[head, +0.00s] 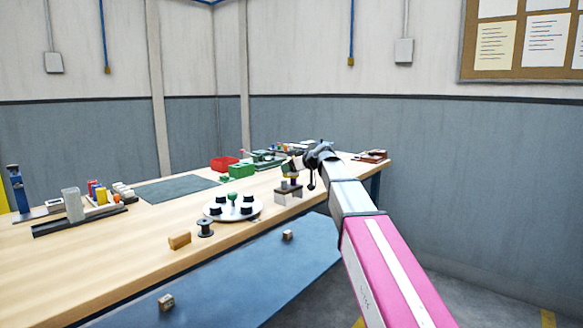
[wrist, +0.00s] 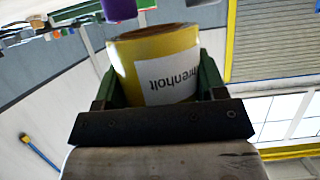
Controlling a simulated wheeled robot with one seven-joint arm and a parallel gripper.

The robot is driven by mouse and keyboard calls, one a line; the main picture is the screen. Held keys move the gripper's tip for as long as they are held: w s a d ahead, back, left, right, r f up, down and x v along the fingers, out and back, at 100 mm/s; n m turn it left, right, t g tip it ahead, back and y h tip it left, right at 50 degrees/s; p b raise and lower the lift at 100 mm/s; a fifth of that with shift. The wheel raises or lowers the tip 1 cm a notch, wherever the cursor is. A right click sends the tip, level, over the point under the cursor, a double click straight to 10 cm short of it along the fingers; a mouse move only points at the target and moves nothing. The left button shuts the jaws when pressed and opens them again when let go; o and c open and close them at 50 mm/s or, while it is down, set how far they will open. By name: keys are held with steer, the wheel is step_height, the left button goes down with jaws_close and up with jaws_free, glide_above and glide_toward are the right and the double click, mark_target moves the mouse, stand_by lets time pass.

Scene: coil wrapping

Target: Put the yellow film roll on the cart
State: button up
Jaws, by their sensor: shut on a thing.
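The yellow film roll (wrist: 125,68) fills the middle of the wrist view, with a white label reading "hrenholt" and a brown core at its end. My gripper (wrist: 160,82) has its green fingers on both sides of the roll and is shut on it. In the head view my gripper (head: 298,165) is over the far right part of the workbench, near a grey block (head: 288,194) with small coloured parts at it. The roll is too small there to tell apart clearly. I cannot make out a cart in either view.
The wooden workbench (head: 110,257) holds a white round tray (head: 251,211) with black parts, a dark spool (head: 205,228), a wooden cylinder (head: 179,240), a red bin (head: 224,163) and a green mat (head: 176,189). A purple thing (wrist: 119,8) shows close to the roll.

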steer(key=shift+f, duration=0.35)
steer(key=o, duration=1)
steer(key=shift+r, duration=0.6)
steer(key=v, duration=1.2)
steer(key=shift+r, duration=0.1)
